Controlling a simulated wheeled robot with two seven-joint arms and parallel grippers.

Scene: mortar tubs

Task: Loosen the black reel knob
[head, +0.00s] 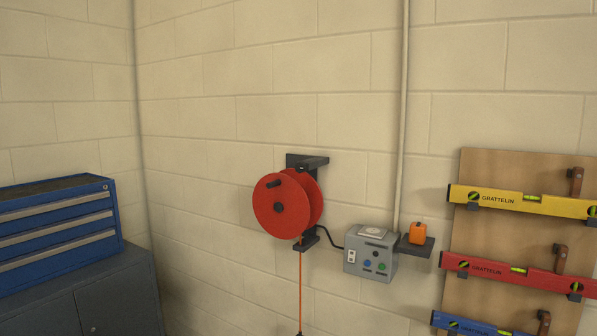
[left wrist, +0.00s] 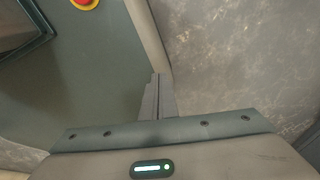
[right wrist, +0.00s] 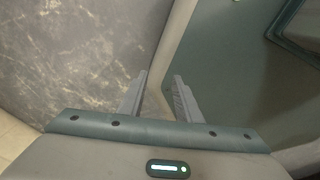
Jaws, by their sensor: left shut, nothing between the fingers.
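A red reel (head: 290,222) hangs on the wall from a black bracket (head: 307,161) in the head view. A small round black knob (head: 278,207) sits at the centre of its front disc. A short black handle (head: 273,184) sticks out nearer the disc's upper edge. An orange cord (head: 300,275) hangs straight down from the reel. My left gripper (left wrist: 157,80) is shut and empty in the left wrist view. My right gripper (right wrist: 160,75) is open and empty in the right wrist view. Neither gripper shows in the head view, and both are away from the reel.
A grey control box (head: 370,255) and a small shelf with an orange object (head: 417,233) are right of the reel. Spirit levels hang on a wooden board (head: 480,240) at far right. A blue drawer chest (head: 60,228) stands on a dark cabinet (head: 110,300) at left.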

